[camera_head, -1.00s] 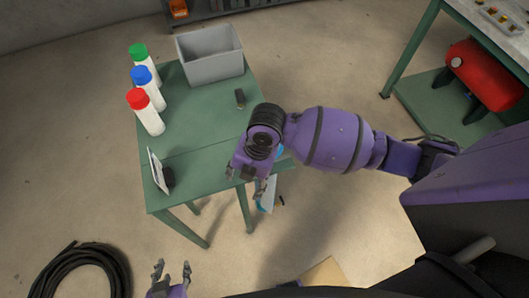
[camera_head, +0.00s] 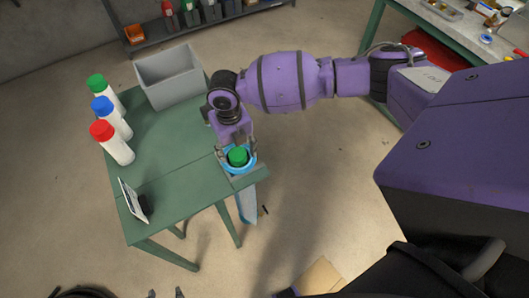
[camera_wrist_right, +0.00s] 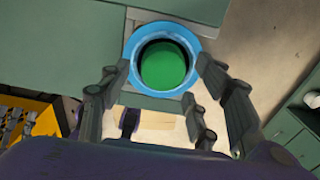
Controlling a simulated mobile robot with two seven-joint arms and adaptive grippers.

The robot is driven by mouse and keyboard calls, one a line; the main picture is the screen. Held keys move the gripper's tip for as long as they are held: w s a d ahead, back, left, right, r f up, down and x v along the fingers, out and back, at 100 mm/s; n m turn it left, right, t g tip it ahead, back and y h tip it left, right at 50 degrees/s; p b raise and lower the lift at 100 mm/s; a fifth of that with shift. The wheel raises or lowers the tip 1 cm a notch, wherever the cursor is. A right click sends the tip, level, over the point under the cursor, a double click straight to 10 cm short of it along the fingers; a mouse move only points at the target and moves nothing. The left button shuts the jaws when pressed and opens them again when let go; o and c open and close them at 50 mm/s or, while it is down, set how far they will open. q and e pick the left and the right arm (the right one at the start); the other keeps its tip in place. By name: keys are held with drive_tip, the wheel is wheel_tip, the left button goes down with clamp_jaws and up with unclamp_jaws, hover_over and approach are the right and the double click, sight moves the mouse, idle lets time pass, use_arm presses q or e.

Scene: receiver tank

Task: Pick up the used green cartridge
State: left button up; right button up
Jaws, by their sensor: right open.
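The green cartridge (camera_head: 238,156) shows as a round green top inside a blue ring (camera_head: 229,168) at the near right corner of the green table. In the right wrist view the green top (camera_wrist_right: 163,65) sits inside the blue ring (camera_wrist_right: 131,45), with a dark gap around it. My right gripper (camera_head: 238,149) is open, one finger on each side of the ring. Its fingers (camera_wrist_right: 162,68) are apart in the wrist view, with nothing held; I cannot tell whether they touch the ring. Only the fingertips of my left gripper (camera_head: 165,294) show, apart, at the bottom edge.
On the green table (camera_head: 175,150) stand a grey bin (camera_head: 172,80) and bottles with green, blue and red caps (camera_head: 113,143). A small tilted panel (camera_head: 132,200) stands at its near left. A shelf (camera_head: 200,22) with containers is behind; a workbench is at upper right.

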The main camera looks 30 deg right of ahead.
drive_tip(key=shift+w+f, duration=0.1)
drive_tip(key=shift+f, duration=0.7)
drive_tip(key=shift+c, duration=0.5)
drive_tip(key=shift+r, duration=0.1)
clamp_jaws()
